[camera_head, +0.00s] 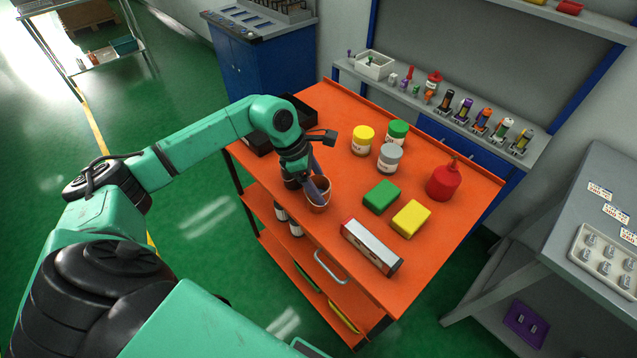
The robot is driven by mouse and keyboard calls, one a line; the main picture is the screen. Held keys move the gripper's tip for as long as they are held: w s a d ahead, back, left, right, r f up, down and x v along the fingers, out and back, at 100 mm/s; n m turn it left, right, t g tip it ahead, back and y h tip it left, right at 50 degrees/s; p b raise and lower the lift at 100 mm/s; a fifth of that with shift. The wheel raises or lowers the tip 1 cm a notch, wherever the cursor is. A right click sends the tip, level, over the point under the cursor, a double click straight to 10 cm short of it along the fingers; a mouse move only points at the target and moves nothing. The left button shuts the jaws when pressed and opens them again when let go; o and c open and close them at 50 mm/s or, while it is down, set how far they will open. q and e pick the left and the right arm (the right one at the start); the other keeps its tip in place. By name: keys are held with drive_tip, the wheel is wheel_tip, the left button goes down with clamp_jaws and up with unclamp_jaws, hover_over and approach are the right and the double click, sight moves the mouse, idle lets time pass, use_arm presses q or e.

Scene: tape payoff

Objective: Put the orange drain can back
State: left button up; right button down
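The orange drain can (319,207) is a small open-topped can with a pale label, near the front left edge of the orange cart top (350,203). My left gripper (317,188) points down at it, with its fingers at the can's mouth and partly hiding it. The fingers overlap the rim, but I cannot tell whether they are closed on its wall. I cannot tell whether the can rests on the cart or is slightly raised. My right gripper is not in view.
Yellow-lidded (363,139), green-lidded (397,132) and grey-lidded (390,157) jars stand behind. A black bin (298,108) is at the back left.

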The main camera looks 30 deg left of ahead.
use_arm(q)
drive_tip(key=shift+o, duration=1.1)
drive_tip(key=shift+r, duration=0.1)
drive_tip(key=shift+r, duration=0.15)
drive_tip(key=b+v, duration=0.3)
drive_tip(key=v, duration=0.8)
drive_tip(key=shift+a+r, duration=0.2)
drive_tip(key=shift+r, duration=0.15)
drive_tip(key=shift+s, duration=0.15)
